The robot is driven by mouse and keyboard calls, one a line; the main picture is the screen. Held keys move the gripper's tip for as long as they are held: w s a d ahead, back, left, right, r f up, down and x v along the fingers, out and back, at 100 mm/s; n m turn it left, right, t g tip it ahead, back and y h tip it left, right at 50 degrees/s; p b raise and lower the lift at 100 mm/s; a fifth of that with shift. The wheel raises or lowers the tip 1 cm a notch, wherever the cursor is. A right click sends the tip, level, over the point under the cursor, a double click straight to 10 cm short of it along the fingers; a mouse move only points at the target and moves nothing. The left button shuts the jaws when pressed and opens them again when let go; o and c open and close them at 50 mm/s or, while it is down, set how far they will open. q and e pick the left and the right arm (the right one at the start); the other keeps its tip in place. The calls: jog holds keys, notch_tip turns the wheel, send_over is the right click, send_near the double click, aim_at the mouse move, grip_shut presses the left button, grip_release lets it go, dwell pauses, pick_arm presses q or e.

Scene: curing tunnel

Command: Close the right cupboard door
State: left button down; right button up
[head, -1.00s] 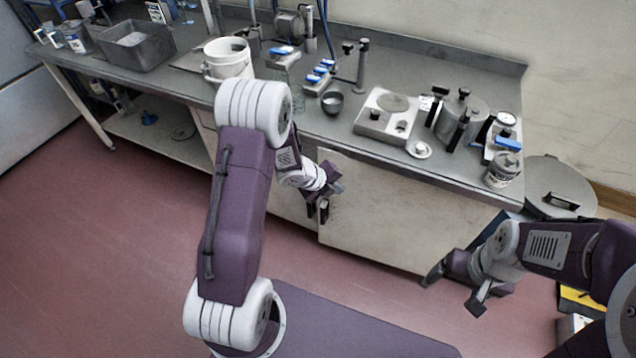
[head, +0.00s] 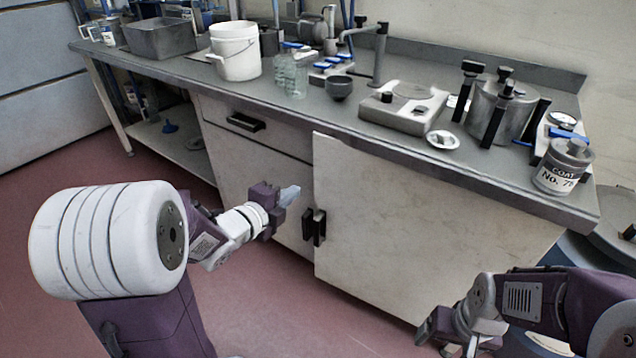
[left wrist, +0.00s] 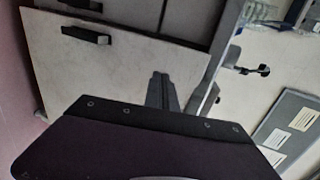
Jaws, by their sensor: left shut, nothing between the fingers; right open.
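The right cupboard door (head: 420,235) is a pale, scuffed panel under the bench in the head view. Its left edge seems to stand slightly proud of the left door (head: 240,180); the size of any gap is unclear. Its dark handle (head: 320,228) sits at that edge, beside the left door's handle (head: 307,223). My left gripper (head: 289,196) is shut and empty, up and left of the handles in the picture; contact cannot be told. Its dark fingers (left wrist: 161,92) show before pale panels in the left wrist view. My right gripper (head: 440,343) is open, low near the door's right part.
A drawer (head: 255,128) is above the left door. The bench top (head: 300,108) carries a white bucket (head: 236,52), a hot plate (head: 403,108), a metal pot (head: 500,108) and a labelled can (head: 562,168). Red floor (head: 265,305) lies clear before the cupboard.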

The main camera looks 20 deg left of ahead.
pick_arm(q)
jog(key=w+p, duration=0.2)
jog(key=b, duration=0.1)
send_near(324, 170)
jog(key=w+f, duration=0.1)
jog(key=f, duration=0.1)
jog(key=w, duration=0.1)
jog(key=w+d, duration=0.1)
jog(key=w, duration=0.1)
jog(key=w+b, duration=0.1)
jog(key=shift+w+d+r, duration=0.2)
jog(key=shift+w+d, duration=0.15)
jog(key=shift+d, duration=0.05)
jog(key=shift+w, duration=0.15)
pick_arm(e)
jog(key=shift+r, duration=0.2)
